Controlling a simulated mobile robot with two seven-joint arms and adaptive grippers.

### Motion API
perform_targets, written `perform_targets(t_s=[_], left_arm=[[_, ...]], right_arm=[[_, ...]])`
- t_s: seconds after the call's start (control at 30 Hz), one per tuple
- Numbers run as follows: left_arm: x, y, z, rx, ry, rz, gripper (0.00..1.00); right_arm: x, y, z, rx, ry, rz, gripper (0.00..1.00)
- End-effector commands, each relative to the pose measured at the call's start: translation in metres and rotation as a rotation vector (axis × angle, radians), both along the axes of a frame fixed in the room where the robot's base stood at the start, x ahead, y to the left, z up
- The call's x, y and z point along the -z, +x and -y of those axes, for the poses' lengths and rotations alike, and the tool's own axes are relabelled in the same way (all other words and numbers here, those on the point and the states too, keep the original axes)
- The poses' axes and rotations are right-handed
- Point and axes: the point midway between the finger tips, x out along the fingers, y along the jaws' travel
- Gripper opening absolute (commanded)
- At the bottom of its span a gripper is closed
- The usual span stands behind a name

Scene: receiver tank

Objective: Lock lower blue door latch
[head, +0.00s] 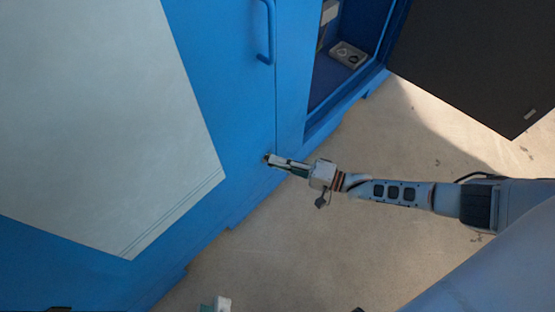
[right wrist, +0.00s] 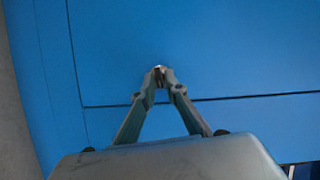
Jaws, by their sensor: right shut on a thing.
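The blue door (head: 215,70) stands closed in the head view, with a blue handle (head: 271,35) near its right edge. My right gripper (head: 268,159) reaches the door's lower right part from the right. In the right wrist view, its fingertips (right wrist: 159,75) are together on a small shiny piece, the lower latch (right wrist: 159,67), close to the door seam. The fingers hide most of the latch, so I cannot tell its turn. A small part of what seems to be my left gripper (head: 215,304) shows at the bottom edge; its fingers are not clear.
A large pale panel (head: 90,120) covers much of the left side. Right of the door is an open blue compartment (head: 325,85) with a small grey box (head: 348,54) inside. A dark panel (head: 480,60) stands at the upper right. The sandy floor (head: 290,240) below is clear.

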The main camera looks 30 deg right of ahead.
Motion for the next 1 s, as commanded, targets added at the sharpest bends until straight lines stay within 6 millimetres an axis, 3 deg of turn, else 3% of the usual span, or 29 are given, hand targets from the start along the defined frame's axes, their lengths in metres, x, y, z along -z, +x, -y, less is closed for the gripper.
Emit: perform_targets(t_s=[0.3, 0.8, 0.83, 0.87, 1.0], left_arm=[[-0.0005, 0.0000, 0.0011, -0.008, -0.018, -0.003, 0.23], [-0.0007, -0.0001, 0.0014, -0.008, -0.019, -0.004, 0.23], [-0.0007, -0.0001, 0.0014, -0.008, -0.019, -0.004, 0.23], [-0.0007, -0.0001, 0.0014, -0.008, -0.019, -0.004, 0.23], [-0.0007, -0.0002, 0.0015, -0.008, -0.019, -0.004, 0.23]], right_arm=[[0.0020, -0.0004, -0.0006, -0.001, 0.100, -0.037, 0.00], [0.0017, -0.0003, -0.0004, -0.001, 0.117, -0.043, 0.00], [0.0017, -0.0003, -0.0005, -0.001, 0.117, -0.043, 0.17], [0.0016, -0.0003, -0.0005, -0.001, 0.117, -0.043, 0.23], [0.0015, -0.0002, -0.0004, -0.001, 0.116, -0.042, 0.23]])
